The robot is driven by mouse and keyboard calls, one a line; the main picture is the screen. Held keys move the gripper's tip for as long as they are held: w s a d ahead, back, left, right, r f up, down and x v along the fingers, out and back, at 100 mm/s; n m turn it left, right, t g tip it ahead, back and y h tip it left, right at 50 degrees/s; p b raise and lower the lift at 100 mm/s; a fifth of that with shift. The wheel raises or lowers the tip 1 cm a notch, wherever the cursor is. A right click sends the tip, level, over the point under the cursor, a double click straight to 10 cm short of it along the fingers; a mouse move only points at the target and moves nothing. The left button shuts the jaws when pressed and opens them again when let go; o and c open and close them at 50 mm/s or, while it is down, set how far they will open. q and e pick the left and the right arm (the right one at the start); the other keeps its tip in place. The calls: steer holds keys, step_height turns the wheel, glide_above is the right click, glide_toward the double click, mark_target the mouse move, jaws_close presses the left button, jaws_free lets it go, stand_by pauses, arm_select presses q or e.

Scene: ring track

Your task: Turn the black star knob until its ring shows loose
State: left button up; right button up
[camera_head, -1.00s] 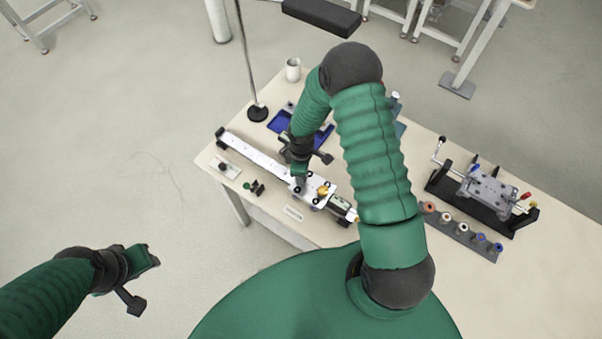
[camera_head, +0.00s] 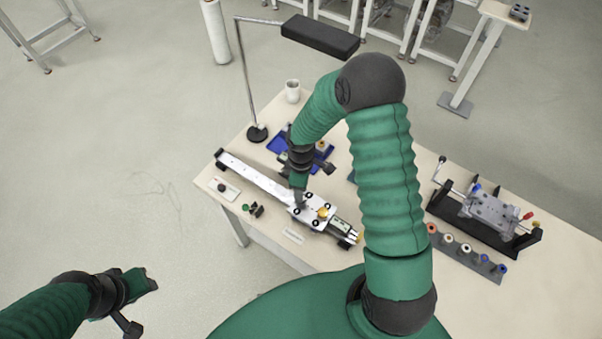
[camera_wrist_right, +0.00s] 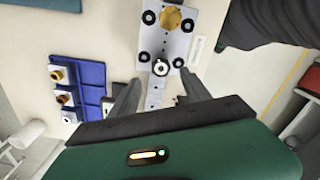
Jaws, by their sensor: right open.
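A white carriage plate (camera_head: 323,203) sits on a long pale rail (camera_head: 252,175) on the table. In the right wrist view the plate (camera_wrist_right: 178,41) carries several black round fittings and a brass knob (camera_wrist_right: 172,18). A black knob with a pale centre (camera_wrist_right: 161,67) stands at the plate's near end; I take it for the star knob, but its ring is too small to read. My right gripper (camera_wrist_right: 161,92) is open, its fingers on either side of the rail just short of that knob. The right gripper also shows over the plate in the head view (camera_head: 299,201). My left gripper (camera_head: 150,282) is off the table; its jaws are unclear.
A blue tray (camera_wrist_right: 91,77) with small parts lies left of the rail in the wrist view. A lamp base (camera_head: 257,133), a white mug (camera_head: 292,91), a black-framed fixture (camera_head: 486,208) and a row of spools (camera_head: 466,249) stand on the table.

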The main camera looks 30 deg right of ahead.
step_height(320, 180, up, 11)
steer(key=shift+b, duration=0.3)
steer(key=shift+f, duration=0.1)
step_height(320, 180, down, 16)
steer(key=m+b, duration=0.7)
steer(key=b, duration=0.4)
steer(key=shift+s+f+m, duration=0.1)
steer(key=shift+m, duration=0.3)
